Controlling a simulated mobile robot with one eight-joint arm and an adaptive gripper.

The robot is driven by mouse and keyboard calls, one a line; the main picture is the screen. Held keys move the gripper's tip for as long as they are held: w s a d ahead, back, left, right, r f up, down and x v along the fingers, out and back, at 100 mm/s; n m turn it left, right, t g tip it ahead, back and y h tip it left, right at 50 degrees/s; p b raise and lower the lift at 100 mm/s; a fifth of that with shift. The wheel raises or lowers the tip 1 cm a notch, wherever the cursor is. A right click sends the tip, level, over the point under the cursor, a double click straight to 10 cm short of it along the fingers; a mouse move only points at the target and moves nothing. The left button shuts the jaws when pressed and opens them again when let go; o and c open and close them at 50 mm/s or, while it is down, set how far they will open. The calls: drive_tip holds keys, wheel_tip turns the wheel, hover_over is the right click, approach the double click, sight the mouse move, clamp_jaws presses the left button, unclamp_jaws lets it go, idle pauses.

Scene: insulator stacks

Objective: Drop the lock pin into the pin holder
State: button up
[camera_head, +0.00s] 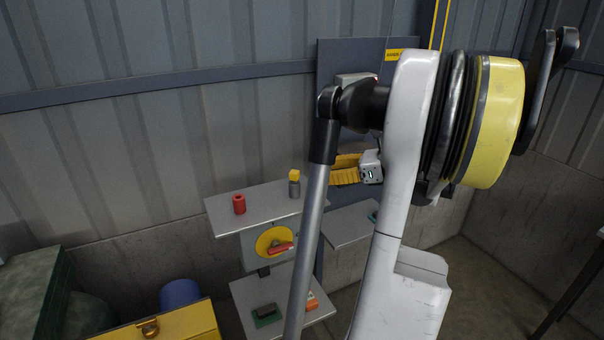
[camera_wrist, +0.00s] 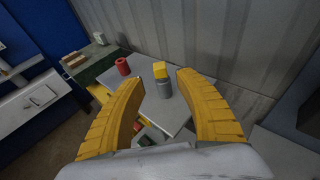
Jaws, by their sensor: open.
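A grey cylinder (camera_head: 294,190) with a yellow block (camera_head: 294,175) on top stands on the upper shelf. The yellow block looks like the head of the lock pin; I cannot tell whether its shaft sits inside the grey cylinder. A red cylinder (camera_head: 239,204) with a dark opening on top stands to its left; I cannot tell which cylinder is the pin holder. My gripper (camera_head: 345,168) is open, with its yellow fingers to the right of the block. In the wrist view, the yellow block (camera_wrist: 160,70) and grey cylinder (camera_wrist: 164,87) appear between the spread fingers, beyond their tips.
The grey upper shelf (camera_head: 222,222) is otherwise mostly bare. Below it are a yellow disc (camera_head: 266,236) with a red handle and a lower shelf holding small items. A dark panel (camera_head: 328,70) and corrugated wall (camera_head: 150,140) stand behind. A yellow box (camera_head: 175,328) is at lower left.

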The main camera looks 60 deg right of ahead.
drive_tip(key=shift+v, duration=2.35)
